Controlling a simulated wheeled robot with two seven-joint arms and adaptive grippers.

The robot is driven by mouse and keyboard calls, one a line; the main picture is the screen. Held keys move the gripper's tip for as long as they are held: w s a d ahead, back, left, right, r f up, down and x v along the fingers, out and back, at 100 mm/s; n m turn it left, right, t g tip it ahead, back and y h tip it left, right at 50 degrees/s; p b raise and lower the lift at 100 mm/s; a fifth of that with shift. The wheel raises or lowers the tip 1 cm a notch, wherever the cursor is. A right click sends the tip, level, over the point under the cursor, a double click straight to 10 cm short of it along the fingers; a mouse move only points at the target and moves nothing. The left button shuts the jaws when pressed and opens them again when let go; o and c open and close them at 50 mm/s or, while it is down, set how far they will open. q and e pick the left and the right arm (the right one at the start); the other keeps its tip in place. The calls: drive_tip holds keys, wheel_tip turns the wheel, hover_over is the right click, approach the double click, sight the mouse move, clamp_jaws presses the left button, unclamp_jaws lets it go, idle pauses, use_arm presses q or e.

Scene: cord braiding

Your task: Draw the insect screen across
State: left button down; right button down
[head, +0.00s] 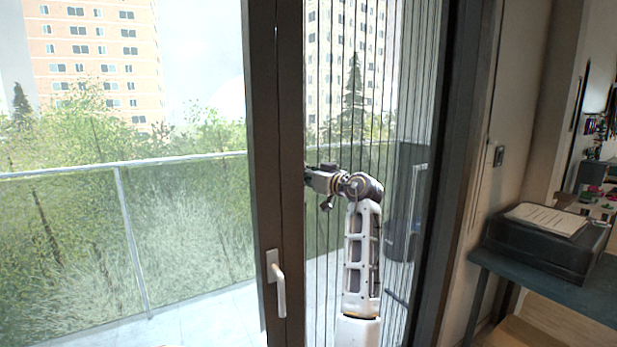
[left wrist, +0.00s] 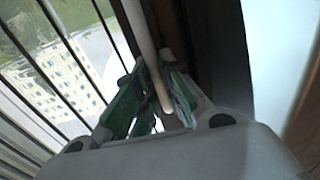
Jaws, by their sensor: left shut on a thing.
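The insect screen (head: 400,60) is a see-through panel with thin dark vertical lines in the right-hand opening, between the dark upright (head: 290,130) and the right door frame. Its lines also show at left in the left wrist view (left wrist: 62,88). My left gripper (left wrist: 158,78) has its green fingers closed around a slim pale bar (left wrist: 140,25), beside a dark upright. In the head view, one arm rises in front of the screen area and its gripper (head: 315,179) points left at the dark upright's edge. Its fingertips are hard to make out there. My right gripper is not identifiable.
A white lever handle (head: 279,290) hangs on the dark upright, below the gripper. A dark table (head: 545,285) with a black box (head: 540,245) and papers stands at right. Left of the upright, glass shows a balcony railing (head: 120,164).

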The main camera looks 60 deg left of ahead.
use_arm(q)
drive_tip(key=shift+s+f, duration=0.1)
drive_tip(key=shift+f, duration=0.05)
drive_tip(key=c, duration=1.9)
unclamp_jaws()
drive_tip(key=o, duration=0.4)
drive_tip(key=shift+s, duration=0.2)
use_arm(e)
drive_tip(key=shift+s+f, duration=0.15)
drive_tip(key=shift+s, duration=0.45)
use_arm(q)
drive_tip(key=shift+w, duration=0.15)
use_arm(e)
drive_tip(key=shift+w+a, duration=0.1)
drive_tip(key=shift+w, duration=0.1)
use_arm(q)
drive_tip(key=shift+d, duration=0.1)
drive_tip(key=shift+w+d, duration=0.2)
drive_tip(key=shift+d, duration=1.75)
drive_tip(key=shift+w+d, duration=0.25)
drive_tip(key=shift+d, duration=1.7)
drive_tip(key=shift+w+d, duration=0.2)
drive_tip(key=shift+d, duration=1.75)
